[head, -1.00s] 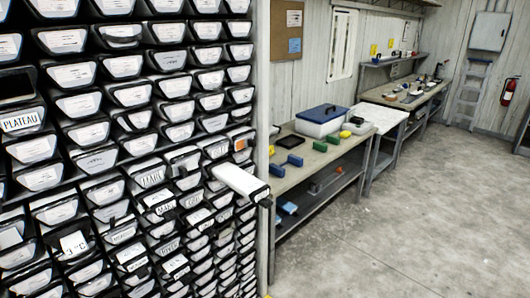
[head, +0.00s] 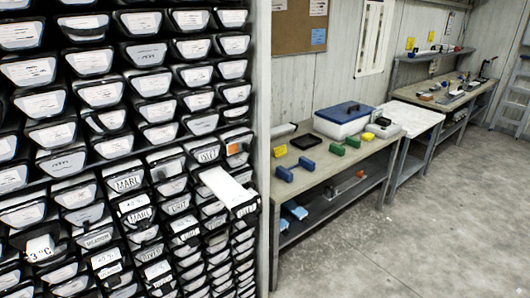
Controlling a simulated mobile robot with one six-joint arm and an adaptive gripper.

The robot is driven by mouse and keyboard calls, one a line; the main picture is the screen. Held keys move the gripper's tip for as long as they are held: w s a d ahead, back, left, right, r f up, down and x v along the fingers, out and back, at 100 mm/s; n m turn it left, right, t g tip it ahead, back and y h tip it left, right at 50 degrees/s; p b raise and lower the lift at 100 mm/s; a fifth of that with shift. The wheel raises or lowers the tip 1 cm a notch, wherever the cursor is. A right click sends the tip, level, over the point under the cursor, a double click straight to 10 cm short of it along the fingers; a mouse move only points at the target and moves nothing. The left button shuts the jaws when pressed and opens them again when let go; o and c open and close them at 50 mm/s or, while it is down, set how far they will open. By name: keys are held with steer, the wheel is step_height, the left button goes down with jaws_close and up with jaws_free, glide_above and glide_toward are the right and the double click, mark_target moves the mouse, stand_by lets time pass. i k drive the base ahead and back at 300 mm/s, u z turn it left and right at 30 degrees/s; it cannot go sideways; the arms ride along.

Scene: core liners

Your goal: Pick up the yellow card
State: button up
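A small flat yellow piece (head: 280,151), which looks like a card, lies at the near left end of the workbench, beside a black tray-like item (head: 306,142). Another small yellow piece (head: 410,43) stands on the far shelf against the wall; I cannot tell whether it is a card. My gripper is not in view.
A tall rack of labelled core liners (head: 95,145) fills the left; one white liner (head: 222,186) sticks out. The workbench (head: 330,165) holds a blue-lidded white box (head: 343,120), a blue dumbbell-shaped item (head: 295,169) and a green one (head: 345,145). The concrete floor (head: 400,245) at right is clear.

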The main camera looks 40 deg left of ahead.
mark_target(280, 151)
steer(key=u, duration=0.35)
steer(key=i, duration=0.6)
steer(key=u, duration=1)
steer(key=i, duration=0.8)
steer(key=u, duration=0.35)
steer(key=k, duration=0.7)
steer(key=z, duration=0.4)
steer(key=i, duration=1.35)
steer(key=z, duration=0.2)
